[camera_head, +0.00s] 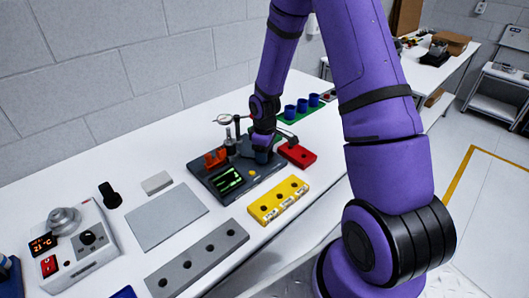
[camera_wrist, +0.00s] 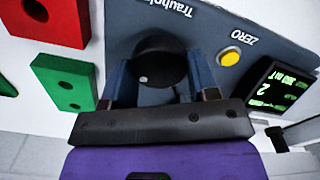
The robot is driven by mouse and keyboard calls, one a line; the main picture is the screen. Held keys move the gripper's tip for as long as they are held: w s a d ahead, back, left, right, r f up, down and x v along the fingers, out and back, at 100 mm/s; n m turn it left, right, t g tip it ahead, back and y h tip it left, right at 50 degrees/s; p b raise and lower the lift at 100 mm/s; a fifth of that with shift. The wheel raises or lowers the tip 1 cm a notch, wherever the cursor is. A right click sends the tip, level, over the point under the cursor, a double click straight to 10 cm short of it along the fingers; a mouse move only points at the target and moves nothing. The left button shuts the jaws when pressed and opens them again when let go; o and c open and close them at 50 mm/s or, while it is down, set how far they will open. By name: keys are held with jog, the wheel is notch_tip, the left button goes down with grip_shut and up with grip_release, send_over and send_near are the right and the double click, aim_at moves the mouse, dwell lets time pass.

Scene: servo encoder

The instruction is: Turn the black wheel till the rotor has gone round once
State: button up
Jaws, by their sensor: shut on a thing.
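The black wheel (camera_wrist: 158,50) has a pale dot on its rim and sits on the dark grey test plate (camera_wrist: 200,22). My gripper (camera_wrist: 160,72) is shut on the wheel, with one finger on each side of it. In the head view my gripper (camera_head: 262,152) is at the plate's right end and hides most of the wheel. The plate (camera_head: 205,178) also bears a lit screen (camera_head: 228,181), which shows in the wrist view (camera_wrist: 278,90) with green figures and a trace. I cannot make out the rotor clearly.
A yellow ZERO button (camera_wrist: 229,56) lies beside the wheel. An orange clamp (camera_head: 214,158) and a dial gauge stand (camera_head: 231,143) rise from the plate. A red block (camera_head: 297,154) and yellow block (camera_head: 278,200) lie close by. Blue cups (camera_head: 302,105) stand at the back.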

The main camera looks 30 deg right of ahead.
jog(key=m, duration=0.6)
jog(key=shift+w+d, duration=0.1)
jog(key=m, duration=0.6)
jog(key=shift+d+m, duration=0.15)
jog(key=shift+m, duration=0.25)
jog(key=o, duration=0.9)
notch_tip(320, 180, up, 11)
jog(key=shift+f, duration=0.1)
dwell(0.6)
